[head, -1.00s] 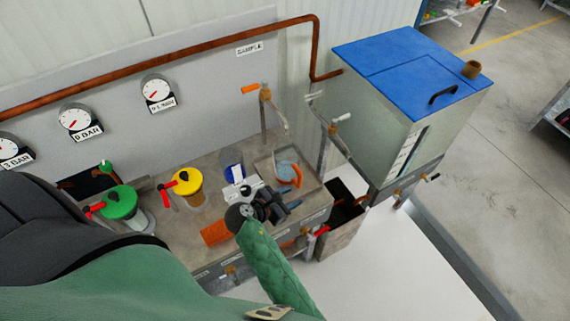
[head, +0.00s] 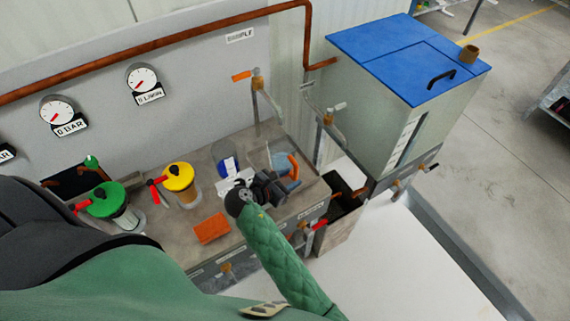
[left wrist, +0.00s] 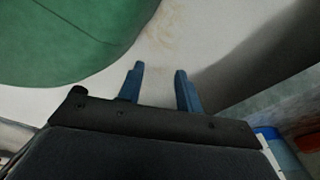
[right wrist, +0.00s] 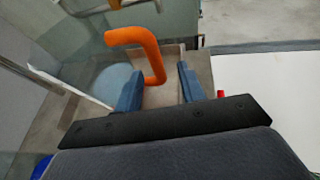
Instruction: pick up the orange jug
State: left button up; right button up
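The orange jug (head: 282,160) is a clear vessel with an orange handle, standing in the bench's tray at the right end. In the right wrist view its orange handle (right wrist: 142,45) shows large just ahead of the fingers, its lower end between the fingertips or slightly beyond; I cannot tell if they touch. My right gripper (head: 286,187) is open and empty, close in front of the handle. In the right wrist view the right gripper (right wrist: 160,85) has its blue fingers apart. My left gripper (left wrist: 159,80) is open and empty in the left wrist view, and hidden in the head view.
On the bench are a yellow-lidded pot (head: 180,178), a green-lidded pot (head: 106,203), an orange block (head: 211,229) and a blue-based glass (head: 226,158). Taps (head: 258,90) stand behind the jug. A blue-lidded tank (head: 400,55) is on the right.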

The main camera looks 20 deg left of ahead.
aim_at(294, 176)
jog(key=b+x, duration=0.3)
jog(key=shift+w+f, duration=0.1)
jog(key=shift+w, duration=0.1)
pick_arm(q)
jog(key=w+d+r, duration=0.1)
jog(key=w+r, duration=0.1)
jog(key=w, duration=0.6)
jog(key=shift+d+r, duration=0.15)
jog(key=shift+d, duration=0.25)
jog(key=shift+s, duration=0.1)
pick_arm(e)
grip_shut()
